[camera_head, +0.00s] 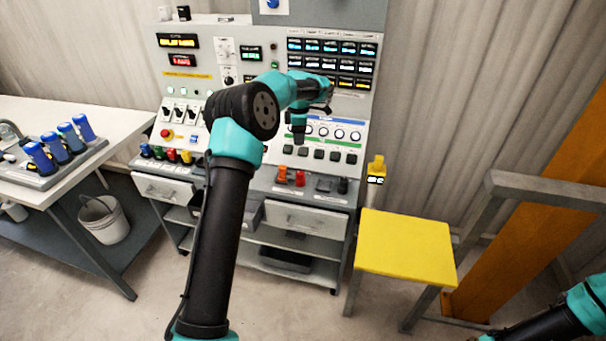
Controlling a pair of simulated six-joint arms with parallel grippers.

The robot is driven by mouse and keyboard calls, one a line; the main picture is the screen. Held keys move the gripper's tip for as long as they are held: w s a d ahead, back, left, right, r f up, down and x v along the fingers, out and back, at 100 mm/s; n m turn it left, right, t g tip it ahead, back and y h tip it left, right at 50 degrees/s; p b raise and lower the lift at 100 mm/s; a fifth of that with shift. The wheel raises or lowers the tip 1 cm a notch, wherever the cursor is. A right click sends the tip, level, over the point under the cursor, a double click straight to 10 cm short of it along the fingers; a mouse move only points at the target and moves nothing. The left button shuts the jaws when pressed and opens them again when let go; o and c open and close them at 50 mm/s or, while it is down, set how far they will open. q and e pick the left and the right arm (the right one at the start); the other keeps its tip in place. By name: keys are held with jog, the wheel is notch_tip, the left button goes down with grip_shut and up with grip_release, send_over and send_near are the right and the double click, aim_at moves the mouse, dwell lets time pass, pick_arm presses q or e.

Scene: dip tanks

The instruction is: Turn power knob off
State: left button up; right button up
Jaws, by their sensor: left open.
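The control panel (190,62) stands upright at the back, with displays, switches and knobs. Two dials (227,49) sit one above the other left of its centre, and a row of white round knobs (339,133) runs along its right half. No label is readable enough to tell which one is the power knob. My left arm reaches up in front of the panel and hides part of its middle. My left gripper (321,108) is open, small and dark in front of the panel, just above the white knobs. Contact cannot be made out. My right gripper is out of view; only its arm shows at the lower right.
A red emergency button (166,133) and several black switches sit on the panel's left. Coloured plugs and red knobs line the ledge below. A yellow-topped stool (405,247) stands right.

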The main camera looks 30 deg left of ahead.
aim_at(300, 172)
pick_arm(q)
jog(key=shift+f, duration=0.1)
jog(key=f, duration=1.7)
jog(key=shift+s+d+f, duration=0.15)
jog(key=shift+s, duration=0.05)
jog(key=c, duration=0.9)
